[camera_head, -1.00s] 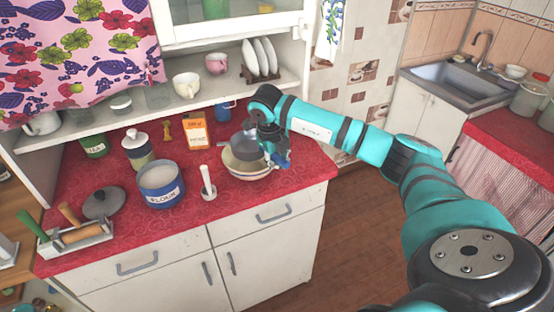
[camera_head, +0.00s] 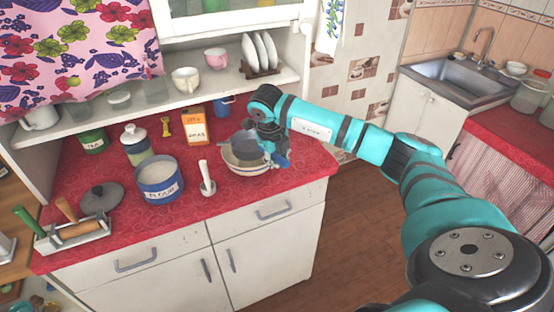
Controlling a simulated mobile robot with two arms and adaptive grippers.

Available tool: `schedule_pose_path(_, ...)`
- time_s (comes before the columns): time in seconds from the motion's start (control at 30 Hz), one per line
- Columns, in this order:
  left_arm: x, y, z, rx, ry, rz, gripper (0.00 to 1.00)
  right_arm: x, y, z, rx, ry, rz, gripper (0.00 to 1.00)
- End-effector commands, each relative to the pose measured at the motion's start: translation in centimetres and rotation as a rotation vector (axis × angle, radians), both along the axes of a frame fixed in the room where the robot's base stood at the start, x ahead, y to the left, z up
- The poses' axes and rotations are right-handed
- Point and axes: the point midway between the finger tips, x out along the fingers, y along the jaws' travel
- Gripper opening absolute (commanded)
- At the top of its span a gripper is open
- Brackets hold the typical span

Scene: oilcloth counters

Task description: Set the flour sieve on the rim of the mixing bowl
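The mixing bowl (camera_head: 247,168) is pale with a dark band and stands on the red counter, right of its middle. The grey flour sieve (camera_head: 249,146) is over the bowl and looks tilted. It hides the bowl's far part. I cannot tell whether it touches the rim. My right gripper (camera_head: 272,147) is at the sieve's right side and appears shut on it; its fingertips are partly hidden and small. My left gripper is not in view.
A blue flour pot (camera_head: 161,191), a white pestle-like tool (camera_head: 206,178) and an orange box (camera_head: 194,128) stand near the bowl. A blue mug (camera_head: 225,104) is behind. A shelf (camera_head: 130,113) overhangs the counter's back. Bare counter lies in front.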

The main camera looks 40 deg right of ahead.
Motion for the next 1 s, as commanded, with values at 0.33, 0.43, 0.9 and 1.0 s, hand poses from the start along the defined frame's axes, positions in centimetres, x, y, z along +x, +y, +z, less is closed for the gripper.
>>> schedule_pose_path(0.33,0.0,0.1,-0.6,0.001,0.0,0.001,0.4,0.1,0.0,-0.8,0.0,-0.001,0.0,0.0)
schedule_pose_path(0.43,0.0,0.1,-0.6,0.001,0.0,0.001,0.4,0.0,0.0,-0.8,0.0,-0.001,0.0,0.0)
schedule_pose_path(0.9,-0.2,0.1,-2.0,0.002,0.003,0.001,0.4,0.0,0.0,-2.4,0.0,-0.002,0.0,0.0)
schedule_pose_path(1.0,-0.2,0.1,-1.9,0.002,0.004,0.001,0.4,0.1,0.0,-2.4,0.0,-0.002,-0.001,0.0)
